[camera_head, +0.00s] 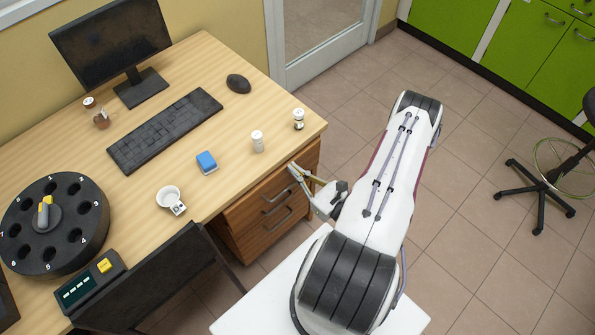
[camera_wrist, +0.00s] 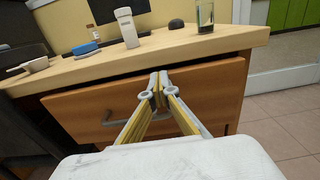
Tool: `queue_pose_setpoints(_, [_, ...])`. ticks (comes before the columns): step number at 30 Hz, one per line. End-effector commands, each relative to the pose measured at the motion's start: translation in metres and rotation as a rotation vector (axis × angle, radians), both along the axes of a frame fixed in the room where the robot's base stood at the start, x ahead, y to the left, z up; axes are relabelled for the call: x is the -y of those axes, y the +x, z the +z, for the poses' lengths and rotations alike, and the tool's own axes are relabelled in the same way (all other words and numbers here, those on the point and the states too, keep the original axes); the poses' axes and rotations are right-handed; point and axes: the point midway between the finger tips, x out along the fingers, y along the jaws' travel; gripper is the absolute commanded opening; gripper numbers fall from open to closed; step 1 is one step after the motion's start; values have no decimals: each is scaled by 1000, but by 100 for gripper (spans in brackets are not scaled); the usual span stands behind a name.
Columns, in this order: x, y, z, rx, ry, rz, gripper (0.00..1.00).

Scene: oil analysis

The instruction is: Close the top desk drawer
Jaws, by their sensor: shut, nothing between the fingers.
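The wooden drawer unit stands under the right end of the desk. Its top drawer (camera_head: 258,198) has a metal handle (camera_head: 277,194). In the wrist view the top drawer's front (camera_wrist: 205,88) lies just below the desk top's edge, with its handle (camera_wrist: 122,118) left of my fingers. The front looks close to flush with the unit; I cannot tell whether a small gap remains. My gripper (camera_head: 295,172) is shut and empty, and it also shows in the wrist view (camera_wrist: 159,82). Its fingertips are at the front's upper part, touching or very near it.
A lower drawer handle (camera_head: 278,220) is below. On the desk (camera_head: 232,112) are a white bottle (camera_head: 258,141), a small vial (camera_head: 298,119), a blue block (camera_head: 206,162), a keyboard (camera_head: 165,130) and a black carousel (camera_head: 75,250).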

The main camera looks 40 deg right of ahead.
Motion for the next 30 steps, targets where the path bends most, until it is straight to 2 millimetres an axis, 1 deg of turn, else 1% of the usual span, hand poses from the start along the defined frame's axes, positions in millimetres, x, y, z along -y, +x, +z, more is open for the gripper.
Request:
queue_pose_setpoints(9, [-1, 26, 0, 0, -2, 4, 0])
queue_pose_setpoints(13, [-1, 34, 0, 2, -1, 2, 0])
queue_pose_setpoints(18, [-1, 38, 1, 3, -2, 1, 0])
queue_pose_setpoints(30, [0, 39, 2, 5, -7, 6, 0])
